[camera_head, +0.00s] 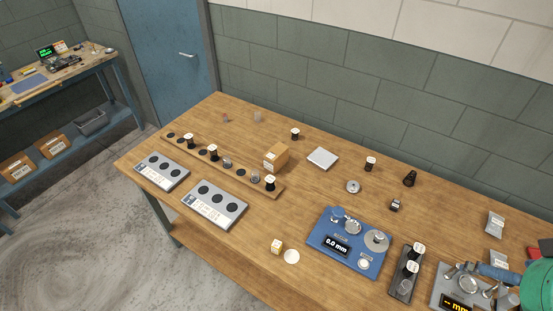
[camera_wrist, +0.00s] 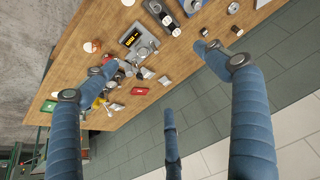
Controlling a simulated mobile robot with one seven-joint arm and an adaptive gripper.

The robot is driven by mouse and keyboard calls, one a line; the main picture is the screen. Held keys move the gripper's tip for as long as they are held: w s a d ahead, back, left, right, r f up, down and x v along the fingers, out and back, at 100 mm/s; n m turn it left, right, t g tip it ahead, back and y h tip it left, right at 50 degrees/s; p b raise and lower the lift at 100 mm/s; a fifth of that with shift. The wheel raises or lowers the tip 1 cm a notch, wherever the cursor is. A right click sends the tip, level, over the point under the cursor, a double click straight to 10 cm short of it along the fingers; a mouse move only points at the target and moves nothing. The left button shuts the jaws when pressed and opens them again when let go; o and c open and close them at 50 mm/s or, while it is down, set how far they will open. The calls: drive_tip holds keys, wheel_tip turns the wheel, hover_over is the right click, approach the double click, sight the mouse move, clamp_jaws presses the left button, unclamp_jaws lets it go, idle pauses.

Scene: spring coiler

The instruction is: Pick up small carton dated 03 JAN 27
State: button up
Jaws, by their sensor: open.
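A small yellow and white carton (camera_head: 277,246) stands near the front edge of the wooden table, beside a round white disc (camera_head: 291,256). A larger tan carton (camera_head: 275,158) stands farther back, by the long wooden strip. I cannot read a date on either carton. My gripper (camera_wrist: 155,72) is open in the wrist view, its blue fingers spread wide with nothing between them. In the head view part of it (camera_head: 497,273) shows at the lower right, over the grey device and well to the right of both cartons. I cannot make out either carton for certain in the wrist view.
A blue gauge (camera_head: 347,243) reading 0.0 mm, a dark spool stand (camera_head: 405,273) and a grey device (camera_head: 455,290) stand between the small carton and my gripper. Two grey trays (camera_head: 214,205) lie at left. Spools stand on the strip (camera_head: 200,160). A wall runs behind the table.

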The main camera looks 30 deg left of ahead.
drive_tip(key=w+a+r+g+p, duration=0.1)
drive_tip(key=w+a+r, duration=0.2)
drive_tip(key=w+a, duration=0.45)
drive_tip(key=w+a+r+p, duration=0.1)
drive_tip(key=w+a+r, duration=0.3)
drive_tip(key=w, duration=0.7)
drive_tip(key=w+a+f+g+p, duration=0.1)
drive_tip(key=w+a+f, duration=0.1)
drive_tip(key=w+a, duration=0.55)
drive_tip(key=w+a+f+p, duration=0.1)
drive_tip(key=w+a+f, duration=0.1)
drive_tip(key=w+a, duration=0.55)
drive_tip(key=w+a+f+p, duration=0.15)
drive_tip(key=a+f, duration=0.25)
drive_tip(key=a, duration=0.4)
drive_tip(key=w+a+f+g, duration=0.1)
drive_tip(key=w+a+f, duration=0.15)
drive_tip(key=a, duration=0.55)
drive_tip(key=w+a+f+p, duration=0.1)
drive_tip(key=a+f, duration=0.3)
drive_tip(key=a, duration=0.3)
drive_tip(key=s+a+f+m+p, duration=0.1)
drive_tip(key=s+a+f, duration=0.2)
drive_tip(key=a+f, duration=1.2)
drive_tip(key=a, duration=0.3)
drive_tip(key=shift+a+f+g, duration=0.2)
drive_tip(key=shift+f+g, duration=0.15)
drive_tip(key=shift+g, duration=0.05)
drive_tip(key=shift+f, duration=0.1)
